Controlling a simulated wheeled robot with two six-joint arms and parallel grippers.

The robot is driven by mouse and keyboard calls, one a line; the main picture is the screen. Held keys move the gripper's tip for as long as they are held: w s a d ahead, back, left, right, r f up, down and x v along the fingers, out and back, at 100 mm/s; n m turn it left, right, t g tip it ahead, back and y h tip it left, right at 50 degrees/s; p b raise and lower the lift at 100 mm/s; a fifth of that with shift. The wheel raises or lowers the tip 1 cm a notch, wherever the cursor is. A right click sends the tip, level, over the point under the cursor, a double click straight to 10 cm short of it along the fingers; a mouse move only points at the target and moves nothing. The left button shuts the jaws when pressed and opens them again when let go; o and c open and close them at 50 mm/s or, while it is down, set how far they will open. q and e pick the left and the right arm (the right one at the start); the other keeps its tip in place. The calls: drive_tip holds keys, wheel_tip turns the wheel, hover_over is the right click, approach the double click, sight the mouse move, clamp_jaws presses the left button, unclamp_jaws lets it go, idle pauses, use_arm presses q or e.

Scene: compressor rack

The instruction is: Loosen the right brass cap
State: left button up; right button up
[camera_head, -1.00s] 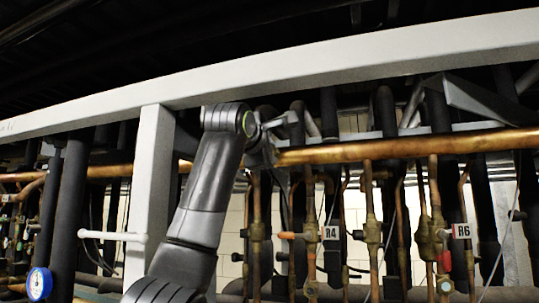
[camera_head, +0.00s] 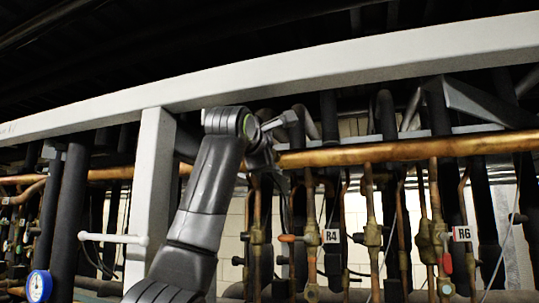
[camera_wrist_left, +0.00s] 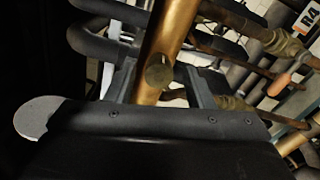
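No cap can be made out there. My right gripper is not in view.
A pale beam (camera_head: 330,70) runs above the arm, and a white post (camera_head: 150,190) stands left of it. Thin copper lines with valves (camera_head: 373,234) hang below the pipe. Labels R4 (camera_head: 331,236) and R6 (camera_head: 462,233) and a blue gauge (camera_head: 39,285) are visible.

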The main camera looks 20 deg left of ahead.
use_arm(q)
drive_tip(key=shift+s, duration=0.1)
drive_tip(key=s+b, duration=0.9)
drive_tip(key=s, duration=0.8)
drive_tip(key=shift+a, duration=0.3)
drive_tip(key=shift+s, duration=0.1)
